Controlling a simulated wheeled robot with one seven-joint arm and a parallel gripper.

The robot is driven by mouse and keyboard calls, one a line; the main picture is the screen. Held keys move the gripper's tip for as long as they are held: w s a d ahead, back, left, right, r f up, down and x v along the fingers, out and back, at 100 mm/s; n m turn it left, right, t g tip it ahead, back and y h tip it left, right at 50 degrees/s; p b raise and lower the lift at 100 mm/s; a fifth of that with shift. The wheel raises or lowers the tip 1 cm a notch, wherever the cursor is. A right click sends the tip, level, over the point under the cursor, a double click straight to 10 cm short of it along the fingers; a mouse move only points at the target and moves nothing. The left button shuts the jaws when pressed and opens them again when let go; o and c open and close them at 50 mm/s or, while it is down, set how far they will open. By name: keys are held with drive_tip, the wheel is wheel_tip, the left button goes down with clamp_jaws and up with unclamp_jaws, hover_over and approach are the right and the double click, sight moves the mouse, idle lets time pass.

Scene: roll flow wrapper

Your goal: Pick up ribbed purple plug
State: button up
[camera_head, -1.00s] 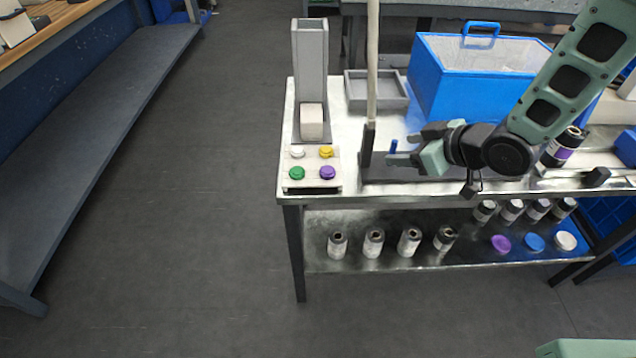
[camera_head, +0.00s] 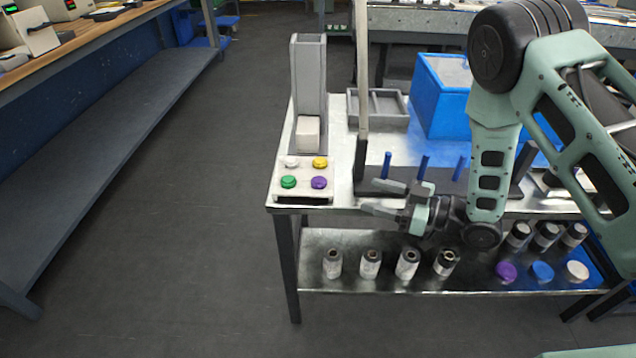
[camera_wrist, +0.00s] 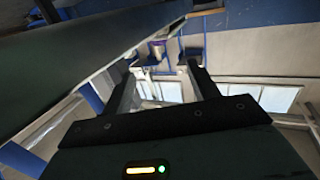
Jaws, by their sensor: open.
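A purple plug (camera_head: 319,182) sits at the front right of a pale holder, beside green (camera_head: 288,182), yellow (camera_head: 320,162) and white (camera_head: 290,161) plugs. Another purple round piece (camera_head: 506,272) lies on the lower shelf, left of a blue (camera_head: 541,272) and a white one (camera_head: 577,271). Ribs are too small to make out on either. My gripper (camera_head: 370,195) is open and empty at the table's front edge, pointing left, to the right of the holder and apart from it. In the wrist view its two fingers (camera_wrist: 160,70) stand apart with nothing between them.
A tall grey chute (camera_head: 309,75) with a pale block (camera_head: 308,132) stands behind the holder. A pale upright post (camera_head: 362,70) and blue pegs (camera_head: 422,168) stand near my gripper. Several cylinders (camera_head: 370,264) stand on the lower shelf (camera_head: 400,287). The left floor is clear.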

sight(326, 182)
drive_tip(key=x, duration=1.2)
drive_tip(key=shift+r, duration=0.1)
drive_tip(key=shift+d, duration=0.1)
drive_tip(key=c, duration=1.1)
